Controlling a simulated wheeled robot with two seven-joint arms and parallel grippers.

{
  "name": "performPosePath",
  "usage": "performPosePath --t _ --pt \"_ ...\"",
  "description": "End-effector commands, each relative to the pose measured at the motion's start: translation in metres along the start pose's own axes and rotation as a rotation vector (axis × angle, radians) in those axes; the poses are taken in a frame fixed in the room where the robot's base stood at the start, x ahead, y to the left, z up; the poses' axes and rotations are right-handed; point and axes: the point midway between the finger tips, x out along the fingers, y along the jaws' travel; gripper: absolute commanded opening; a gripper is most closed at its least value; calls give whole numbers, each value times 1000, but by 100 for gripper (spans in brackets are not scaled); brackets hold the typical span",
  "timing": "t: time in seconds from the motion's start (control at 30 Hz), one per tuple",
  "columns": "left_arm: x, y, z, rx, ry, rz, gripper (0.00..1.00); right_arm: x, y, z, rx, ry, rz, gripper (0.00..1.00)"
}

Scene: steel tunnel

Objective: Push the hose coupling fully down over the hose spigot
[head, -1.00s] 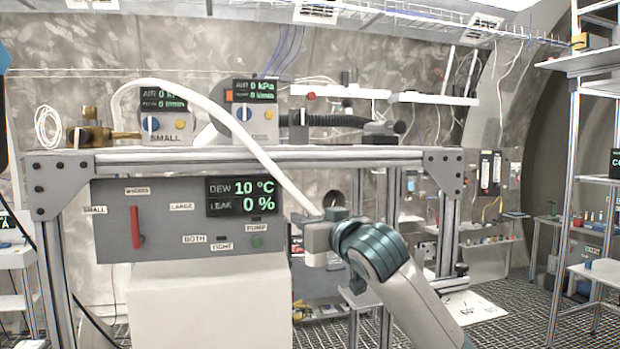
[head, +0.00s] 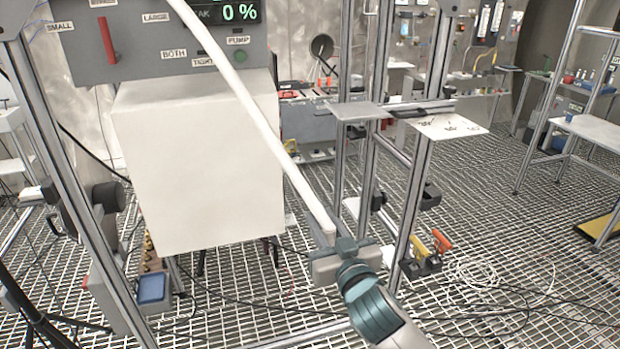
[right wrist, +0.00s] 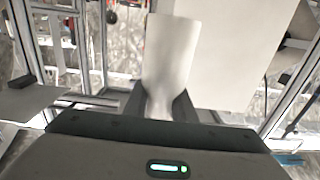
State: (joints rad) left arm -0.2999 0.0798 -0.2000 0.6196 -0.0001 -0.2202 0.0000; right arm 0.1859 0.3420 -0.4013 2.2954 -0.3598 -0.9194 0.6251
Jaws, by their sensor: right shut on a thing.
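My right gripper (head: 332,248) is shut on the lower end of a thick white hose (head: 245,98), low in front of the frame. The hose runs from the gripper up and left out of the head view. In the right wrist view the hose (right wrist: 168,55) stands between the two dark fingers (right wrist: 160,105) and looks wider toward the top. I cannot make out the coupling apart from the hose; the gripped end is largely hidden by the jaws. I cannot identify the spigot in these views. My left gripper is not in view.
A grey panel (head: 150,68) with a red lever (head: 107,40) hangs at upper left, above a big white box (head: 200,170). A small shelf (head: 360,111) on metal posts stands beyond the gripper. Cables (head: 500,285) lie on the grating floor at right.

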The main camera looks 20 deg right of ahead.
Motion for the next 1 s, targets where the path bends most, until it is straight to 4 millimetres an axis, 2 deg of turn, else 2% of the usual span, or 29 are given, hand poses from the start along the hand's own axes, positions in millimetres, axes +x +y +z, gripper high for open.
performPosePath --t 0.03,0.1,0.3,0.4,1.0 --pt "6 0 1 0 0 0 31 -14 1 18 3 -6 8 1" --pt "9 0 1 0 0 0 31 -31 3 32 3 -6 20 1" --pt "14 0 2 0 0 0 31 -65 7 54 2 -2 45 1" --pt "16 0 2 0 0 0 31 -74 8 60 1 -1 52 1" --pt "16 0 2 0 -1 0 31 -78 9 61 1 0 55 1"
